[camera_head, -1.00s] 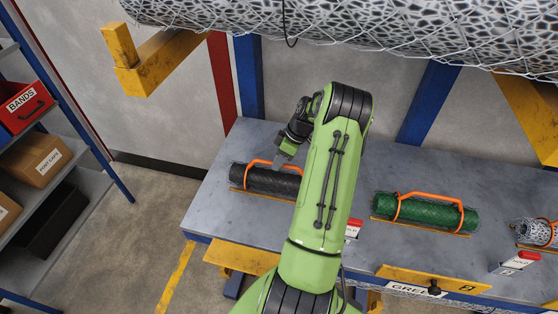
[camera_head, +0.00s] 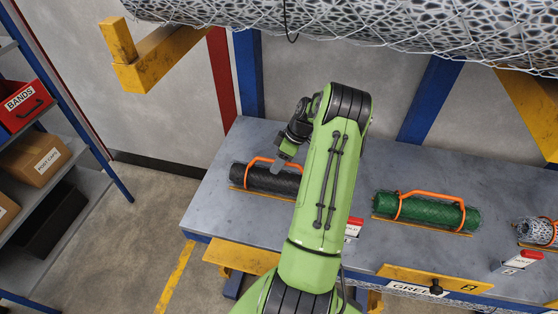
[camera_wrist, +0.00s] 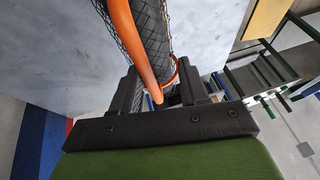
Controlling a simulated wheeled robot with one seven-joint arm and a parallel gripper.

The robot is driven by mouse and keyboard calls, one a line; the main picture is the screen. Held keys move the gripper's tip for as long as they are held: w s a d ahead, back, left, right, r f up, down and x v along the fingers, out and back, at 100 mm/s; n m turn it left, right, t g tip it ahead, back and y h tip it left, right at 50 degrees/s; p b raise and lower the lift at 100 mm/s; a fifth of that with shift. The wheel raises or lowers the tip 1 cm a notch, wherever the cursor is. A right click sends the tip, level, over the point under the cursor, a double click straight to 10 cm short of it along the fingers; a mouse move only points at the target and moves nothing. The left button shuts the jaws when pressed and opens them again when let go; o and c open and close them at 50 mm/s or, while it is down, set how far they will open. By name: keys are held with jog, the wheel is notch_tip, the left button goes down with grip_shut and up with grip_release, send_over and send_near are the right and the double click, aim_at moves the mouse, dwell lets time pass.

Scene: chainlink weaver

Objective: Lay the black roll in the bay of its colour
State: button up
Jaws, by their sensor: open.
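The black roll (camera_head: 268,180) lies on the grey table at the left, with an orange carry handle (camera_head: 259,160) over it. My gripper (camera_head: 284,160) is at the roll's handle, partly hidden by my green arm. In the wrist view my gripper (camera_wrist: 160,88) is open, with the orange handle (camera_wrist: 134,45) passing between its two dark fingers. The black mesh roll (camera_wrist: 154,25) shows just beyond the handle. I cannot tell whether a finger touches the handle. A yellow board marked GREEN (camera_head: 430,281) is at the table's front edge.
A green roll (camera_head: 437,212) with an orange handle lies right of my arm, and a grey mesh roll (camera_head: 535,231) at the far right. Small red-and-white blocks stand near the front edge. A shelf with a red BANDS bin (camera_head: 24,103) stands left. A large mesh roll hangs above.

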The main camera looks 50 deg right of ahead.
jog(key=p+v, duration=0.1)
jog(key=v, duration=1.5)
jog(key=shift+w+f, duration=0.1)
